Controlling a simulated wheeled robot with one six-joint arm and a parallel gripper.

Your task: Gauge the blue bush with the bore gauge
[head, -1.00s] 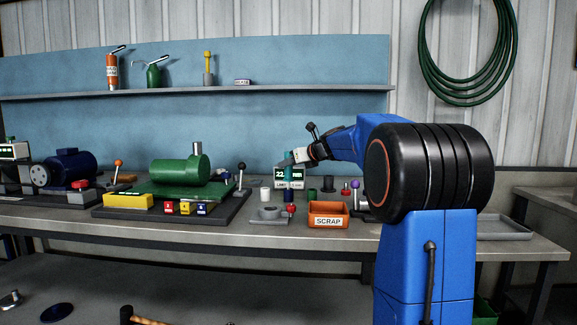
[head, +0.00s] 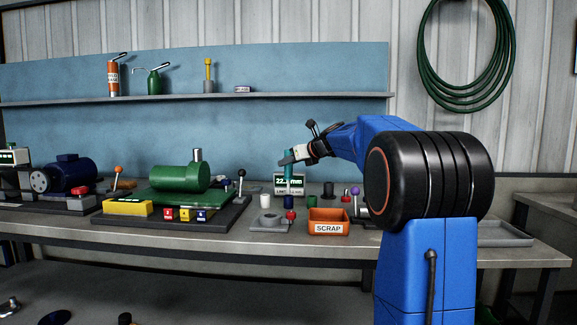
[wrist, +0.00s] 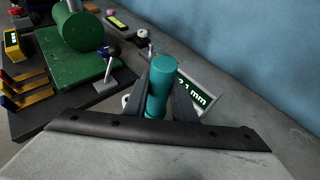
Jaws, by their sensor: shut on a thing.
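My gripper (head: 290,160) is shut on an upright teal cylinder, which looks like the handle of the bore gauge (head: 289,158). In the wrist view, the teal cylinder (wrist: 161,82) stands between my two fingers (wrist: 160,98). Its lower end is partly hidden there. The blue bush (head: 289,201) is a small dark blue cylinder on the bench, below the held gauge in the head view. I cannot make it out in the wrist view.
A white bush (head: 265,201) stands left of the blue one. An orange SCRAP bin (head: 328,228) is to the right.

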